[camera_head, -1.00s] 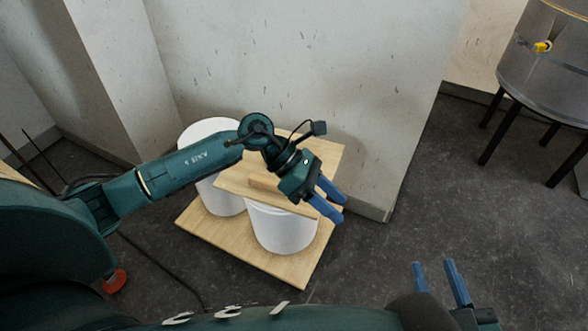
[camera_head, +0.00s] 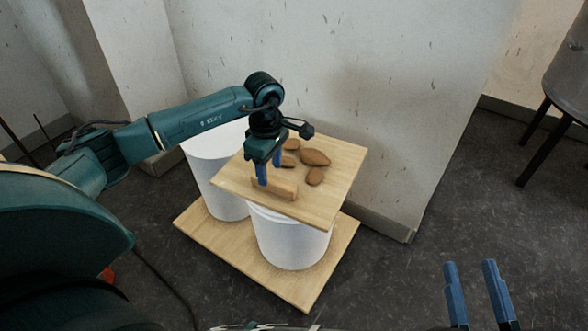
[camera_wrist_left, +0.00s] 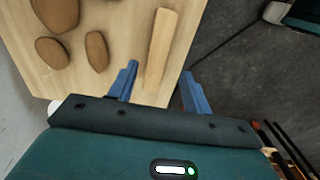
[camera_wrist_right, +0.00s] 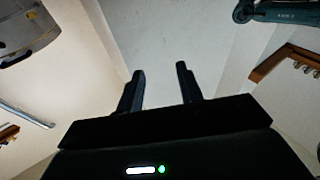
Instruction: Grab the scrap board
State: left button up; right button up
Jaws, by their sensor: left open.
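The scrap board, a short pale wooden strip (camera_head: 284,191), lies on the wooden top panel (camera_head: 330,200) near its front left edge. It also shows in the left wrist view (camera_wrist_left: 161,48). My left gripper (camera_head: 269,172) points down over the strip, open. In the left wrist view its fingers (camera_wrist_left: 160,72) stand on either side of the strip, with no grip on it. Whether the fingertips touch the panel, I cannot tell. My right gripper (camera_head: 470,265) is open and empty at the lower right, well away from the panel; its fingers also show in the right wrist view (camera_wrist_right: 160,75).
Several brown rounded pieces (camera_head: 315,157) lie on the panel behind the strip. The panel rests on white buckets (camera_head: 290,245), which stand on a wooden base (camera_head: 305,285). A wall (camera_head: 390,110) is close behind.

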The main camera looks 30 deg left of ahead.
aim_at(274, 180)
pick_arm(q)
jog(key=f+b, duration=0.1)
jog(key=f, duration=0.2)
jog(key=shift+w+d+f+b, duration=0.1)
jog(key=shift+w+d+b, duration=0.1)
jog(key=shift+b, duration=0.2)
notch_tip(274, 180, down, 2)
jog(key=shift+w+f+b, duration=0.1)
jog(key=shift+b, duration=0.3)
grip_shut()
pick_arm(e)
jog(key=shift+w+r+n+t+y, duration=0.15)
jog(key=shift+w+r+n+y, duration=0.05)
jog(key=shift+r+y, duration=0.2)
jog(key=shift+w+r+n+t+y, duration=0.15)
jog(key=shift+r+n+y, duration=0.05)
jog(key=shift+r+y, duration=0.2)
